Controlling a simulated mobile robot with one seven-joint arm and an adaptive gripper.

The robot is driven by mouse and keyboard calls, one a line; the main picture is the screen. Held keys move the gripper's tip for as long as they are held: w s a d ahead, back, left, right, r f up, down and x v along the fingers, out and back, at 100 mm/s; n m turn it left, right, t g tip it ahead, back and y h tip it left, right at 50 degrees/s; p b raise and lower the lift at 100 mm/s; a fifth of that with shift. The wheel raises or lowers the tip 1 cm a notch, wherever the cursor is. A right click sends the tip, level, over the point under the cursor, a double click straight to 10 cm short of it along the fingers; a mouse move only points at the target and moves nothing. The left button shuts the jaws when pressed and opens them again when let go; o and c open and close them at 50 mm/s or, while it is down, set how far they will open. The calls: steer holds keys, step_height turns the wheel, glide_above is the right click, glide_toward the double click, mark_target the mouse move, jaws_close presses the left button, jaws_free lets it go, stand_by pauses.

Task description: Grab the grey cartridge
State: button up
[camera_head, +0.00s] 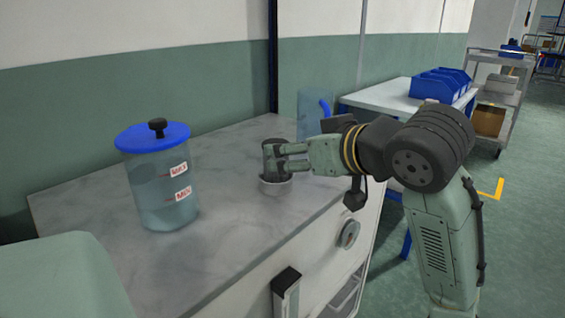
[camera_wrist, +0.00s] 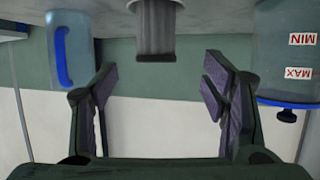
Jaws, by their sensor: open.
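The grey cartridge (camera_wrist: 155,32) shows in the upside-down wrist view, at the top centre, lined up with the gap between my fingers. In the head view its dark top (camera_head: 272,144) stands upright at a light round holder (camera_head: 276,187) on the worktop, partly hidden by my fingers. My gripper (camera_head: 277,157) is level at the cartridge from the right. In the wrist view my gripper (camera_wrist: 160,82) is open with empty space between its pads. I cannot tell whether a finger touches the cartridge.
A clear tank with a blue lid (camera_head: 160,180) and MIN/MAX labels stands left on the marbled worktop (camera_head: 110,270). A transparent jug with a blue handle (camera_head: 315,112) stands behind my gripper. Blue bins (camera_head: 440,85) sit on a table at the back right. The worktop's front is clear.

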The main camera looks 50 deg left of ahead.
steer(key=shift+w+r+x, duration=0.1)
steer(key=shift+x, duration=1.35)
steer(key=shift+w+r+x, duration=0.1)
steer(key=shift+x, duration=1.4)
steer(key=shift+w+r+x, duration=0.1)
steer(key=shift+r+x, duration=0.05)
steer(key=shift+x, duration=1.3)
steer(key=shift+a, duration=0.1)
steer(key=shift+c, duration=0.2)
steer(key=c, duration=1.2)
